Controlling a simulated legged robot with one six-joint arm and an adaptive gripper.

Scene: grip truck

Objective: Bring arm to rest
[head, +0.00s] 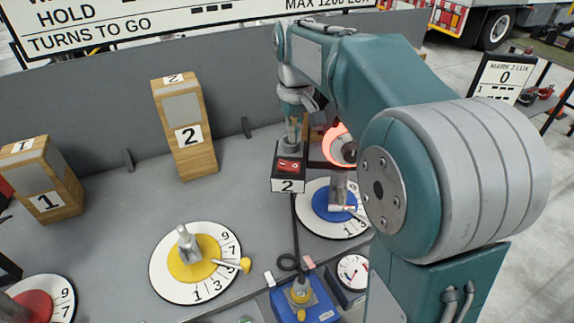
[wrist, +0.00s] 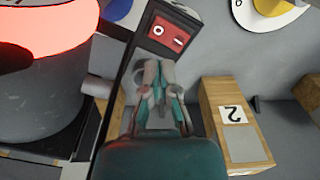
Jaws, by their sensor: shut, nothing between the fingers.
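My arm reaches over the grey bench in the head view. My gripper (head: 293,134) points down just above and behind a dark box with a red rocker switch (head: 289,164) and a label "2". In the wrist view my gripper (wrist: 155,68) is shut with nothing in it. Its tips are close to the red switch (wrist: 167,33); I cannot tell whether they touch it.
A glowing red ring (head: 338,146) is right of the gripper. A wooden block marked 2 (head: 184,128) stands at left, another marked 1 (head: 43,178) farther left. A yellow dial (head: 193,258) and a blue dial (head: 333,203) lie in front. Bare bench lies between the blocks.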

